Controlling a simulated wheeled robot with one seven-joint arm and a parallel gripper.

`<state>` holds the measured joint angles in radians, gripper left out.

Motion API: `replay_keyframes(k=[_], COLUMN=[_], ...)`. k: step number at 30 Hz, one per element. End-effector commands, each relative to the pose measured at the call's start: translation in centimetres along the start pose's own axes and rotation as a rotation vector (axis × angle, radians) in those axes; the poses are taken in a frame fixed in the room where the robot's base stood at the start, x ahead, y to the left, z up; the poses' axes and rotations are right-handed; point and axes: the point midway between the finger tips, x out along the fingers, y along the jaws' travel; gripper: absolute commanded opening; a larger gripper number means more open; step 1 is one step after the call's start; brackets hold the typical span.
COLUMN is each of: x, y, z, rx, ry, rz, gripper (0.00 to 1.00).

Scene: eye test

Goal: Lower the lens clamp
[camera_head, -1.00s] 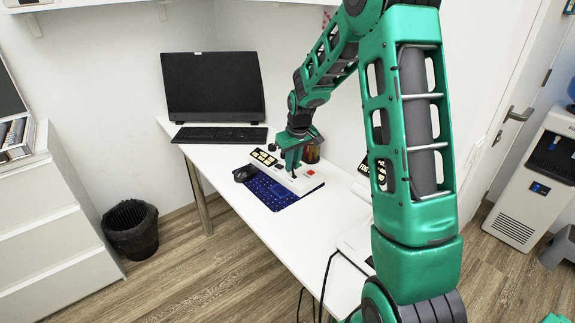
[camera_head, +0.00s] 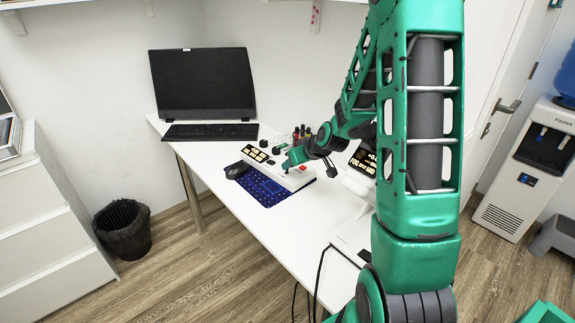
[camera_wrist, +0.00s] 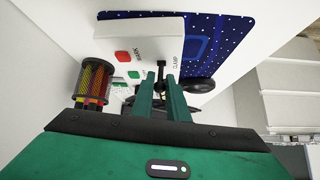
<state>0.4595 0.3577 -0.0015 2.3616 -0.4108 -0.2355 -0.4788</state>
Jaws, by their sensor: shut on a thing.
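A white box-shaped device (camera_head: 284,176) stands on a dark blue dotted mat (camera_head: 265,190) on the desk. In the wrist view the device (camera_wrist: 165,32) shows a red button (camera_wrist: 122,57) marked MARK, a green button (camera_wrist: 133,74), and a thin black lever (camera_wrist: 160,70) beside the word CLAMP. My gripper (camera_wrist: 161,84) has its two green fingers closed around that lever. In the head view my gripper (camera_head: 288,162) reaches the device from the right, its wrist tilted low. The fingers hide the lever's lower part.
A monitor (camera_head: 202,85) and keyboard (camera_head: 210,132) are at the back of the desk, with a black mouse (camera_head: 237,170) left of the device. A mesh cup of coloured items (camera_wrist: 92,80) is close to my gripper. The front of the desk is partly clear.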

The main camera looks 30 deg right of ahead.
Motion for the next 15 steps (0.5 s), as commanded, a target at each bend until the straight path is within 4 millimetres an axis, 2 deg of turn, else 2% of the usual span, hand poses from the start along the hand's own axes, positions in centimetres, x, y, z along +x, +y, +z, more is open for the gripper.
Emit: replay_keyframes(k=[9,10,11,15], x=[0.02,0.02,0.02,0.02], y=[0.30,0.31,0.30,0.19], z=[0.20,0.21,0.21,0.15], rx=[0.002,0.002,0.002,0.001], ry=[-0.003,-0.003,-0.003,-0.002], rz=[0.006,0.006,0.006,0.004], gripper=[0.00,0.16,0.23,0.25])
